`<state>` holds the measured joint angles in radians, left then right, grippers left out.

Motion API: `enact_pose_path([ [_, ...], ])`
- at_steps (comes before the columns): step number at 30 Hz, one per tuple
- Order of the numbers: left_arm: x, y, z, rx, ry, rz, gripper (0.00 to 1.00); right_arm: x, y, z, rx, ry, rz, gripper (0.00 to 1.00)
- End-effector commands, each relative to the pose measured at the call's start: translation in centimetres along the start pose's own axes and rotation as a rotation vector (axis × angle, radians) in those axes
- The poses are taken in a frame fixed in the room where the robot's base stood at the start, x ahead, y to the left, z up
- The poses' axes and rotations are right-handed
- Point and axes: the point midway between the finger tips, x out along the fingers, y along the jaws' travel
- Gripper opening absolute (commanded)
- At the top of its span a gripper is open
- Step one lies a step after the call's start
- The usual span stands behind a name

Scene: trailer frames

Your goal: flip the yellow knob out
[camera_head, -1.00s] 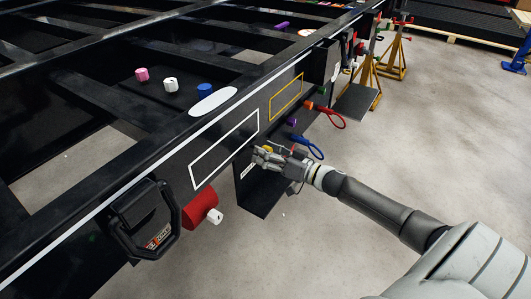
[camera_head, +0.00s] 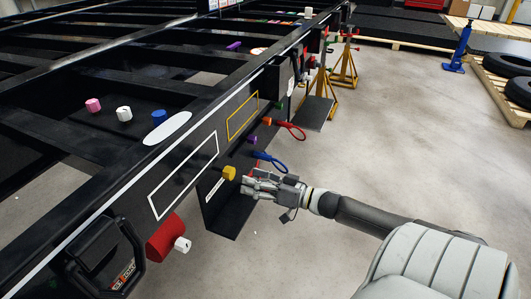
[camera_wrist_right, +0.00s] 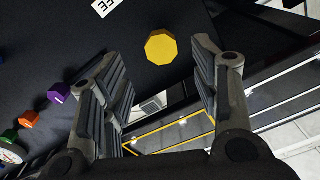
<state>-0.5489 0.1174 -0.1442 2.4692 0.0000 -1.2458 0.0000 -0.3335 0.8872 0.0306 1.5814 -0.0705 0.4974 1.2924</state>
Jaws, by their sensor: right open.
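In the right wrist view the yellow knob (camera_wrist_right: 161,46) is a faceted disc beyond the fingertips, between the lines of the two fingers and nearer the right one. My right gripper (camera_head: 247,184) is just to the right of the knob, pointing at it. Its fingers (camera_wrist_right: 150,72) are open and empty, with a gap to the knob. My left gripper is not in view.
A blue loop (camera_head: 270,161), a red loop (camera_head: 291,130), a purple knob (camera_head: 252,139) and an orange knob (camera_head: 267,121) sit farther along the frame. A red cylinder with a white knob (camera_head: 182,244) and a black handle (camera_head: 105,260) are nearer. Open floor lies right.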

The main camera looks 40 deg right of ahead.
Motion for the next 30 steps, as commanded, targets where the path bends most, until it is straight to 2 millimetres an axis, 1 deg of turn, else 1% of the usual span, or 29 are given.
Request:
enact_pose_path([
  [1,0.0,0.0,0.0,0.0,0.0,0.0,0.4,-0.8,0.0,0.1,0.0,-0.004,0.0,0.56],
  [3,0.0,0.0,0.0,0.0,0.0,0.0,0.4,-1.6,0.0,0.1,0.0,-0.003,0.0,0.56],
  [9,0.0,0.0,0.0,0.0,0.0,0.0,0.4,-3.1,0.0,0.1,-0.001,-0.001,-0.001,0.56],
  [14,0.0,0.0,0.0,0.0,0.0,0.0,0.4,-3.4,0.0,0.0,-0.001,0.0,-0.001,0.56],
  [30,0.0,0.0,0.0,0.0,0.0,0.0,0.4,-3.4,0.0,0.0,-0.001,0.0,0.0,0.56],
])
